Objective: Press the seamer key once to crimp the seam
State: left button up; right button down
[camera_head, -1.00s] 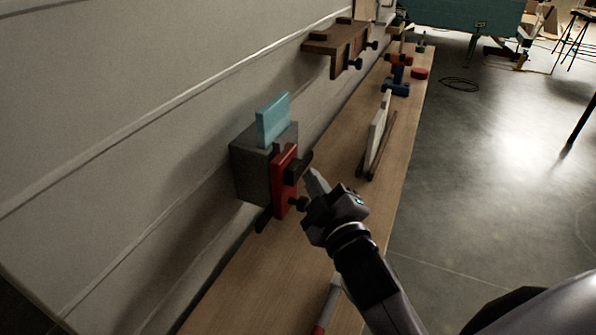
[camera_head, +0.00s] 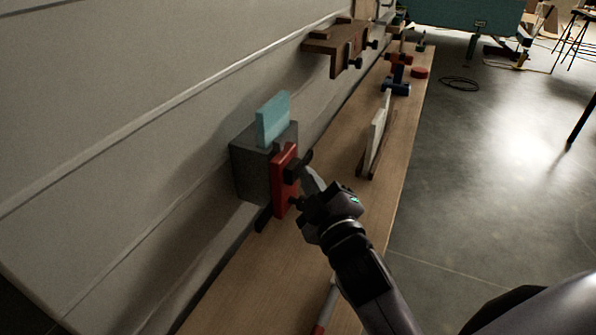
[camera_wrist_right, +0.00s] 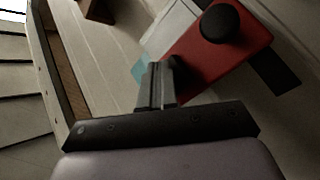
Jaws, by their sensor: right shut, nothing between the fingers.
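The seamer is a grey box (camera_head: 248,172) on the wall side of the bench, with a red front plate (camera_head: 281,190) and a teal panel (camera_head: 273,119) standing on top. A dark block (camera_head: 297,166) juts from the upper part of the red plate. A round black knob (camera_wrist_right: 220,23) on the red plate (camera_wrist_right: 238,58) shows in the right wrist view. I cannot tell which of these is the key. My right gripper (camera_head: 310,177) is shut and empty, its tips close beside the dark block. Whether they touch it is unclear. My left gripper is not in view.
The wooden bench (camera_head: 245,290) runs along the pale wall. A white panel in a wooden stand (camera_head: 376,140) is farther along it. A brown bracket (camera_head: 337,47) with knobs is on the wall, and blue clamps (camera_head: 396,87) lie beyond. Open floor is on the right.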

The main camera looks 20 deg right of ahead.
jog(key=shift+w+a+r, duration=0.15)
jog(key=shift+w+a, duration=0.25)
jog(key=shift+a, duration=0.05)
dwell(0.7)
jog(key=shift+s, duration=0.1)
jog(key=shift+s+d+r+p, duration=0.15)
jog(key=shift+s+d+p, duration=0.45)
jog(key=shift+s+d, duration=0.2)
jog(key=shift+s+d+p, duration=0.6)
jog(key=shift+s+d, duration=1.05)
jog(key=shift+s, duration=0.25)
